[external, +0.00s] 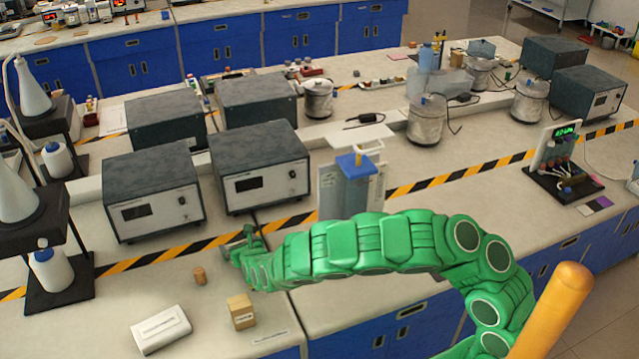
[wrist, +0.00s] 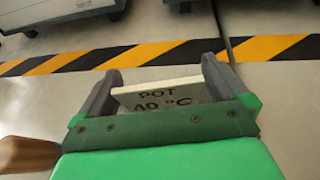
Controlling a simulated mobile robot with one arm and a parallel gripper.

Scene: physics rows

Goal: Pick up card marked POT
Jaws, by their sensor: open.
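The card marked POT (wrist: 155,97) shows in the wrist view as a pale plate with a light top edge, reading "POT 40 °C". It stands between the two grey fingers of my gripper (wrist: 161,68), and the gripper's palm hides its lower part. The fingers are open on either side of it; whether they touch its ends is unclear. In the external view my gripper (external: 243,243), at the end of the green arm, is low over the bench near the striped tape. I cannot make out the card there.
A small wooden cylinder (external: 199,275) stands left of my gripper. A wooden block (external: 242,312) and a white box (external: 160,329) are nearer the front edge. Grey instrument boxes (external: 260,170) stand beyond the tape. A blue-topped clear container (external: 352,185) stands behind the arm.

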